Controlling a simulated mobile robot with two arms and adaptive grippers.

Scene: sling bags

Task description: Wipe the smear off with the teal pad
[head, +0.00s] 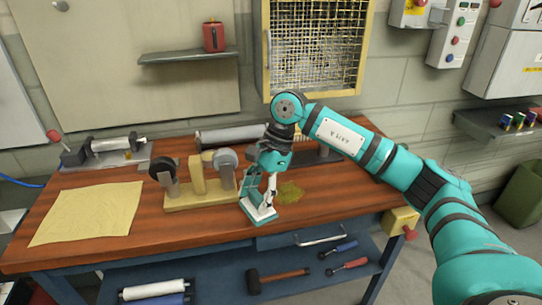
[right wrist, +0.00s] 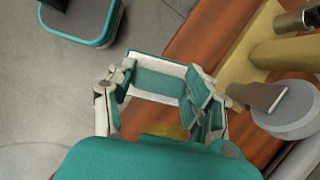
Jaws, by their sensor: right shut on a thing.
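The teal pad (head: 260,214) has a white top with a teal edge and is at the front part of the wooden bench top, near its edge. My right gripper (head: 265,192) is above it and shut on it; the right wrist view shows the pad (right wrist: 158,82) between the fingers. I cannot tell whether the pad touches the wood. The smear (head: 290,192) is a yellow-green patch just right of the pad and gripper; part may be hidden behind them. It also shows in the right wrist view (right wrist: 172,131). My left gripper is not in view.
A wooden block stand with grey wheels (head: 205,195) is close left of the pad. A yellow cloth (head: 88,214) lies at the left of the bench (head: 140,242). A metal roller (head: 225,136) lies at the back. A drawer handle (head: 320,236) is below the front edge.

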